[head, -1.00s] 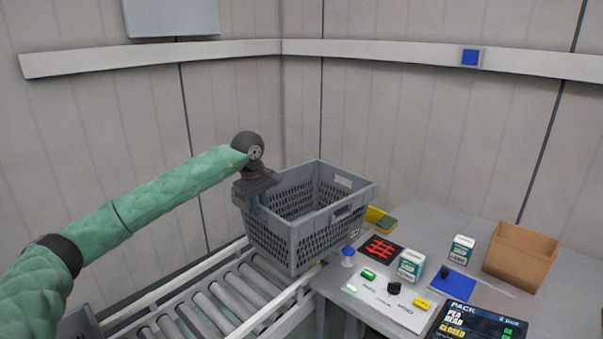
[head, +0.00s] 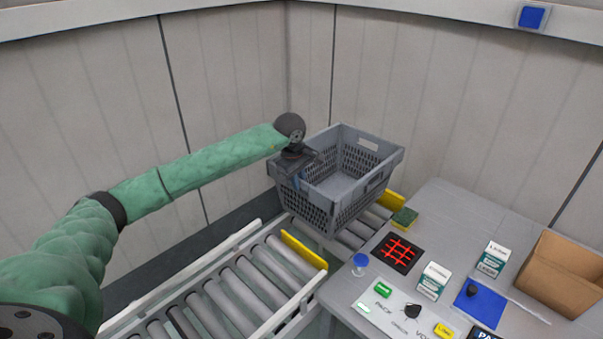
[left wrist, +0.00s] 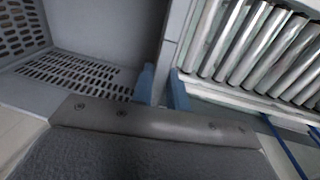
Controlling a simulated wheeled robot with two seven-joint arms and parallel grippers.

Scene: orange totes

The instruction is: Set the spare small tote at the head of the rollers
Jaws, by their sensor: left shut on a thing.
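A grey small tote (head: 335,215) with slotted walls hangs upright and looks empty. My left gripper (head: 297,178) is shut on its left wall near the rim. In the left wrist view the blue fingers (left wrist: 163,86) pinch the tote wall, with the slotted inside of the tote (left wrist: 75,72) on the left. The rollers (head: 225,295) run from the lower left up to a yellow end bar (head: 304,250). The tote is beyond that bar, over a further short stretch of rollers (head: 352,234). I cannot tell whether its base touches them. My right gripper is not in view.
A grey table (head: 440,215) stands at the right with a red-lined black pad (head: 398,252), small boxes (head: 433,281), a sponge (head: 404,218), a blue-topped item (head: 360,262) and an open cardboard box (head: 562,272). Walls close in behind the tote.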

